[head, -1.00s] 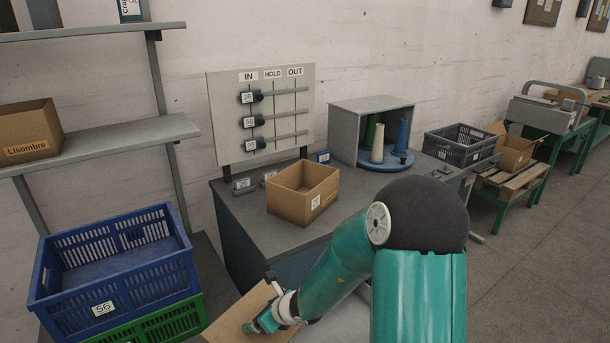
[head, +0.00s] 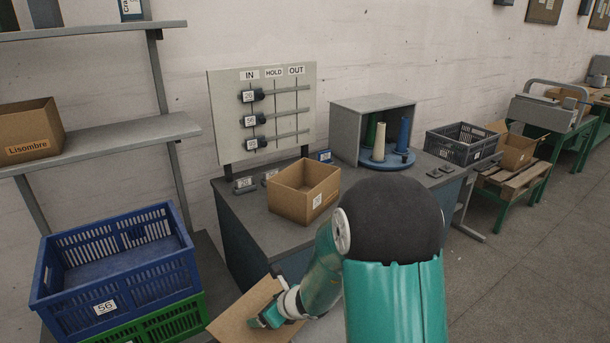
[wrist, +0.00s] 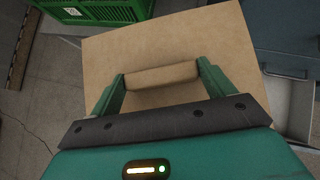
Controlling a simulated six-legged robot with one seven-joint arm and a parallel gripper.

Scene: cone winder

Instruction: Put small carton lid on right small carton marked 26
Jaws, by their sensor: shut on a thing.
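The small carton lid (head: 245,316) is a flat tan cardboard panel with a raised grip bar (wrist: 161,76). My gripper (head: 267,319) is shut on that bar and holds the lid low in front of the bench. In the wrist view the lid (wrist: 180,45) spreads out beyond both fingers of my gripper (wrist: 160,78). An open cardboard carton (head: 302,191) stands upright on the bench top, up and to the right of the lid. It has a small white label on its front that looks like 26, though it is small.
A grey bench (head: 258,233) carries the carton, a sliding-tag board (head: 263,110) and a cabinet with cones (head: 372,130). Blue (head: 115,262) and green (head: 165,325) crates stand at left. A grey crate (head: 461,145) and another open carton (head: 513,150) are farther right.

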